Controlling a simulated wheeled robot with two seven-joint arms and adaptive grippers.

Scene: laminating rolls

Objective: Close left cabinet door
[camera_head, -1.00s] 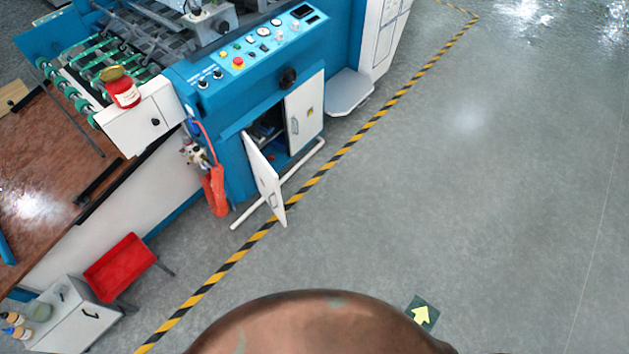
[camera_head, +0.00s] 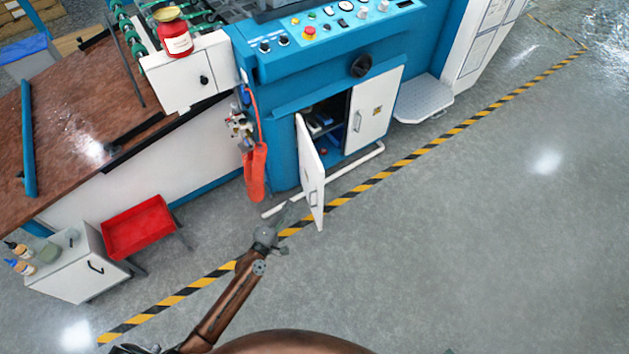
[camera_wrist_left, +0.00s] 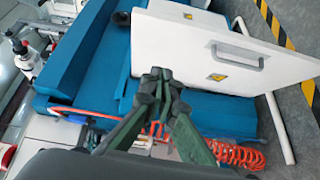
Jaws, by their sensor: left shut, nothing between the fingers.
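The left cabinet door (camera_head: 311,172) is a white panel on the blue machine and stands swung open, jutting out over the floor. Its handle side also shows in the left wrist view (camera_wrist_left: 185,38), with a grey handle and yellow labels. My left gripper (camera_head: 284,212) is shut and empty, low in front of the machine beside the outer face of the open door. Its closed fingers (camera_wrist_left: 157,78) overlap the door's lower edge in the left wrist view; I cannot tell whether they touch it. My right gripper is not in view.
The right cabinet door (camera_head: 374,109) is shut. A white floor rail (camera_head: 352,168) runs below the doors. An orange coiled hose (camera_head: 255,172) hangs left of the cabinet. A red tray (camera_head: 137,228) stands at lower left. The floor to the right is clear.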

